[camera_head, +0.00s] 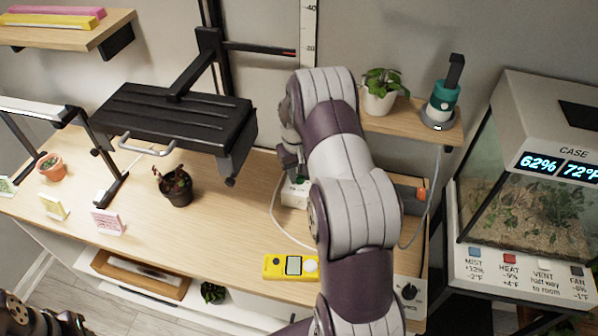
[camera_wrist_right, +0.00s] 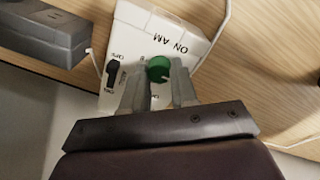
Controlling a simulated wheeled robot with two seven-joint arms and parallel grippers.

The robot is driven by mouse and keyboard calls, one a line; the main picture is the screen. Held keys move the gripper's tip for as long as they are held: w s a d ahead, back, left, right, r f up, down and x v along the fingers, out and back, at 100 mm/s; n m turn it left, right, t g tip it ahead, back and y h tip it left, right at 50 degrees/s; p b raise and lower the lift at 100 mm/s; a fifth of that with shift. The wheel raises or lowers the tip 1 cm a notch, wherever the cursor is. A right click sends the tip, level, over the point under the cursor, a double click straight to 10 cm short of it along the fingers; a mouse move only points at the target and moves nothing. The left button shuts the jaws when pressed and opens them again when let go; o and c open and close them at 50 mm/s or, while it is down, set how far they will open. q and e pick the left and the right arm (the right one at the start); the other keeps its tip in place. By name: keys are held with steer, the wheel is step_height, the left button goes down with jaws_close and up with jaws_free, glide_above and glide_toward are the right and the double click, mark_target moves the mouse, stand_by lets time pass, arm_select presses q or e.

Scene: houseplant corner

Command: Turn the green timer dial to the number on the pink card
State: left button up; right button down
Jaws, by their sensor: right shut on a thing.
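The white timer box (camera_head: 291,196) stands on the wooden bench and is partly hidden behind my right arm in the head view. In the right wrist view the timer box (camera_wrist_right: 135,45) shows its green dial (camera_wrist_right: 158,68), with printed letters and a black switch beside it. My right gripper (camera_wrist_right: 160,86) is shut on the green dial, one finger on each side. The dial's pointer setting cannot be read. The pink card (camera_head: 107,222) stands at the bench's front left; its print is too small to read. Only dark parts of my left arm show at the lower left corner.
A yellow meter (camera_head: 291,267) lies at the bench's front edge. A dark potted plant (camera_head: 176,187) and a yellow card (camera_head: 53,206) stand further left. A black lamp panel (camera_head: 175,115) overhangs the bench. A grey block (camera_wrist_right: 42,35) lies near the timer. White cable runs around the timer.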

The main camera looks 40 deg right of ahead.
mark_target(298, 177)
steer(key=shift+w+r, duration=0.1)
steer(key=shift+r, duration=0.05)
steer(key=c, duration=1.2)
jaws_free()
steer(key=o, duration=0.3)
steer(key=shift+r, duration=0.25)
steer(key=r, duration=0.4)
steer(key=r+p, duration=0.1)
steer(key=r, duration=0.7)
steer(key=shift+a+r, duration=0.1)
steer(key=shift+a, duration=0.2)
